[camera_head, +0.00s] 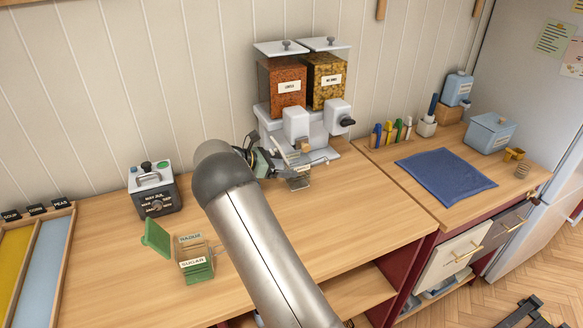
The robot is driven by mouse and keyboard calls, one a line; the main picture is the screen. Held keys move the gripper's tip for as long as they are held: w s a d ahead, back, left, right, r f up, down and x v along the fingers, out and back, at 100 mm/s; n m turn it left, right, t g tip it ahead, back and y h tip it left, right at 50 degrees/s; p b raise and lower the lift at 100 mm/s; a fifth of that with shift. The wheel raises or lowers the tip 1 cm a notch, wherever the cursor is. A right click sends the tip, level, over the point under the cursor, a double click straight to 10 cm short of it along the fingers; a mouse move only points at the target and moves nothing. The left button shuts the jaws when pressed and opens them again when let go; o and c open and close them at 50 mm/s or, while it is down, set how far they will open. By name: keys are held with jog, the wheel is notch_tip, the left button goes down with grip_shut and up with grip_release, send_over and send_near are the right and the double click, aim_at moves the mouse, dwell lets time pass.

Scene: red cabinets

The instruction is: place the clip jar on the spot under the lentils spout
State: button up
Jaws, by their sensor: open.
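The dispenser has two clear hoppers on a white base. The lentils hopper (286,82), full of reddish grains, is on the left, with the white lentils spout (296,122) at its front. My gripper (278,161) is open, low in front of the left side of the dispenser. A small pale object with metallic parts (299,168) is right beside its fingers, below the spout; it may be the clip jar, but I cannot identify it surely. Its base and the spot beneath it are hard to make out. My arm hides part of the counter.
The counter between is mostly clear.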

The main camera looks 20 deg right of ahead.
jog(key=b+v, duration=0.1)
jog(key=v, duration=0.7)
